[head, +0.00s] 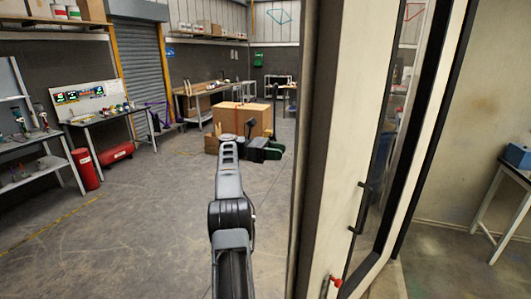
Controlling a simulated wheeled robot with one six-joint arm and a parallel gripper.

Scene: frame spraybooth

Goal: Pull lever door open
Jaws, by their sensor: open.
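The door (325,150) is a tall cream panel in the right half of the head view, with a dark-edged narrow window. A black vertical handle (360,207) stands on its face. A small red lever-like part (337,281) sticks out lower down, near the bottom edge. I cannot tell whether the door is fully closed.
A room at right holds a table (504,190) with a blue box (517,156). At left are workbenches (103,118) and a red cylinder (85,169). A wooden box (230,117) stands ahead. The floor (130,225) at left is clear.

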